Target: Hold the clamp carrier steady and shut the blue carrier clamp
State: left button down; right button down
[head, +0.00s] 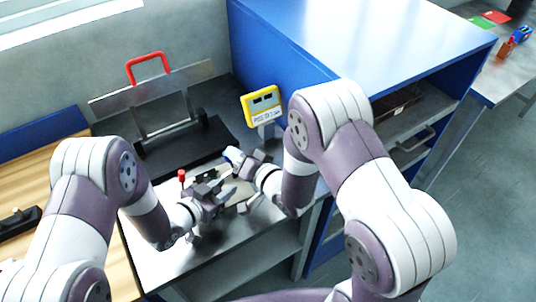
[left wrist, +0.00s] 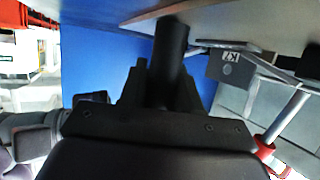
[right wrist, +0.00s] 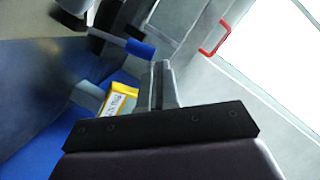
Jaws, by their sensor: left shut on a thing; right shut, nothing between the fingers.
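My left gripper (left wrist: 165,85) is shut on a dark upright part (left wrist: 172,45), seemingly of the clamp carrier, in the left wrist view. In the head view my left gripper (head: 222,193) is at the front of the bench, among small dark parts that its fingers partly hide. The blue clamp handle (right wrist: 139,48) shows in the right wrist view, just beyond and left of the fingertips.
A black machine with a metal plate and red handle (head: 147,62) stands behind the grippers. A yellow display (head: 262,104) is near the blue cabinet (head: 340,40). A red-tipped pin (head: 182,175) rises left of the grippers. A wooden surface (head: 60,165) lies at left.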

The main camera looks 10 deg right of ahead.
dwell(0.5)
pick_arm(q)
jog(key=c, duration=0.7)
grip_release()
pick_arm(e)
jog(key=w+d+r+v, duration=0.1)
jog(key=r+v, duration=0.1)
jog(key=v, duration=1.1)
pick_arm(q)
jog(key=shift+a, duration=0.1)
pick_arm(e)
jog(key=shift+w, duration=0.1)
